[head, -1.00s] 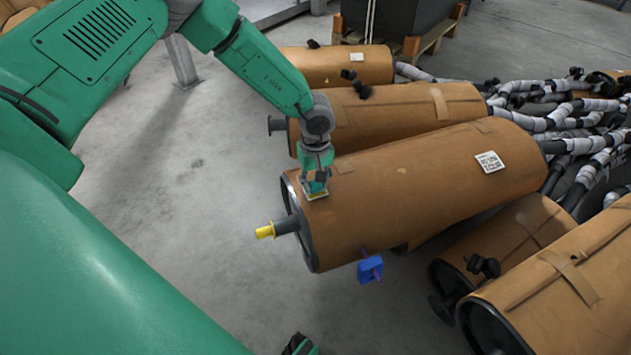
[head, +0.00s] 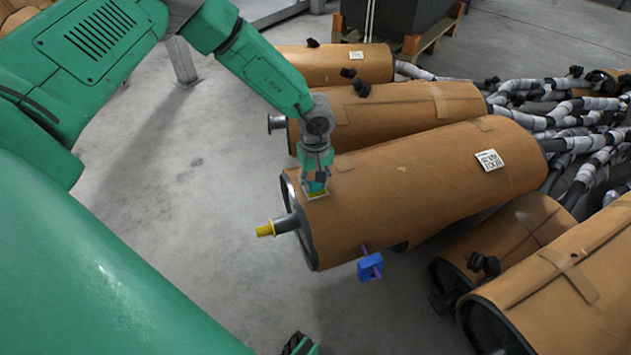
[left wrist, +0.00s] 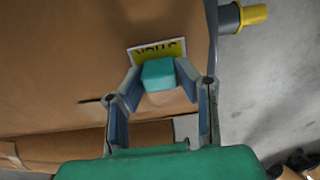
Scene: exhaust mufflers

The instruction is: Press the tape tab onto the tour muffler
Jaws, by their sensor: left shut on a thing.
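The tour muffler (head: 420,185) is a large brown-wrapped cylinder lying on its side, with a white printed label (head: 490,160) near its far end. My left gripper (head: 317,188) is over its near end, by the rim. In the left wrist view the gripper's fingers (left wrist: 160,80) are shut on a small teal block (left wrist: 158,75). A white and yellow printed tab (left wrist: 157,51) shows at the block, against the brown wrap (left wrist: 70,60). I cannot tell whether the tab touches the wrap everywhere. Only a dark green piece shows at the head view's bottom edge, perhaps my right gripper.
A yellow-capped pipe (head: 266,230) sticks out of the muffler's near end, and a blue block (head: 370,267) sits below its side. Other brown mufflers (head: 390,112) lie behind and at right (head: 575,290). Wrapped pipes (head: 560,110) crowd the far right. Grey floor (head: 190,230) is clear at left.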

